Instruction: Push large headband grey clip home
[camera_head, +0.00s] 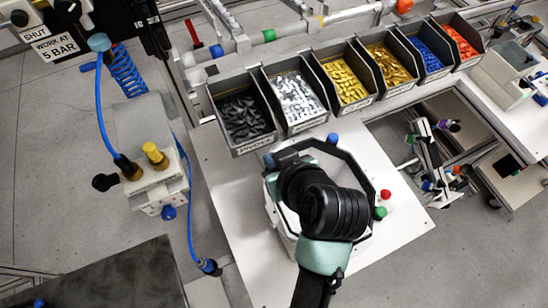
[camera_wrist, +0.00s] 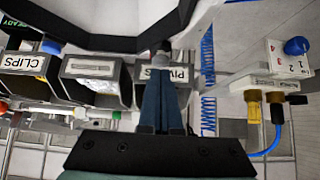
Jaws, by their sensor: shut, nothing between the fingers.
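The black headband (camera_head: 362,165) is an angular ring on a white fixture (camera_head: 285,238) below my arm. It also shows as a dark band across the top of the wrist view (camera_wrist: 85,44). My gripper (camera_wrist: 163,58) is shut and empty, its two blue-grey fingers together. The fingertips appear right at the headband's edge; I cannot tell whether they touch it. A small dark piece shows at the tips, too small to identify as the grey clip. In the head view my arm hides the fingertips and part of the ring.
A row of bins stands behind the fixture, including dark pivots (camera_head: 246,120) and silver clips (camera_head: 296,100). Red and green buttons (camera_head: 383,202) sit right of the ring. The white table front is bare.

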